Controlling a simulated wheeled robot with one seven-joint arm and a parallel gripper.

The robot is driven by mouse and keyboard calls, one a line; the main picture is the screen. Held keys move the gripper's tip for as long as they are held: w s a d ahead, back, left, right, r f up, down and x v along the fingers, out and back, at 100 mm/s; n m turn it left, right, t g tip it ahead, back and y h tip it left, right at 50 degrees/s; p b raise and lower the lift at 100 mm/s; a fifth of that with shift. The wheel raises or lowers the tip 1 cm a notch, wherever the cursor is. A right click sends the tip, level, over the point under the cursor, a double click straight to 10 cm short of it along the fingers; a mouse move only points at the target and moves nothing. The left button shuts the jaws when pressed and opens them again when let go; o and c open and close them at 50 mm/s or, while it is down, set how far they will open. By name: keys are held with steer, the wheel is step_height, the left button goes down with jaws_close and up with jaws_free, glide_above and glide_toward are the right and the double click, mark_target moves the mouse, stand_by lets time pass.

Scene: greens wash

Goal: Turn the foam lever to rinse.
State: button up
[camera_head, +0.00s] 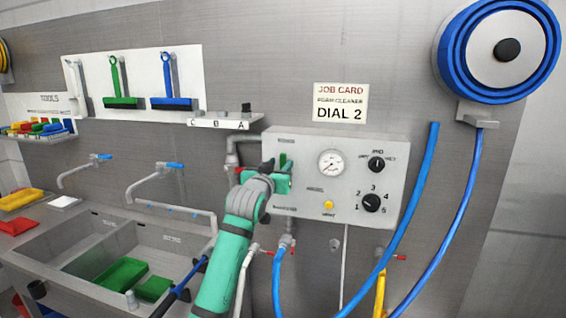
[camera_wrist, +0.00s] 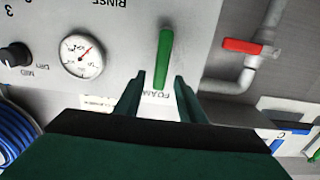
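The green foam lever (camera_head: 284,160) stands roughly upright on the grey control panel (camera_head: 310,147). In the wrist view, which looks upside down, the lever (camera_wrist: 165,58) lies along a line between a FOAM label near my fingers and a RINSE label farther off. One end of it points at the FOAM label, which my finger partly covers. My gripper (camera_head: 277,174) is at the panel's left side. In the wrist view my gripper (camera_wrist: 158,88) is open, with one finger on each side of the lever's FOAM end. I cannot tell whether either finger touches it.
A pressure gauge (camera_head: 331,163), a yellow button (camera_head: 328,204) and two black dials (camera_head: 376,164) (camera_head: 371,202) sit right of the lever. A red-handled valve (camera_wrist: 247,46) on a pipe is close beside the panel. Blue hoses (camera_head: 405,215) hang at right; sinks (camera_head: 110,255) lie left.

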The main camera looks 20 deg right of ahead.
mark_target(282, 162)
steer(key=shift+x, duration=2)
jaws_close()
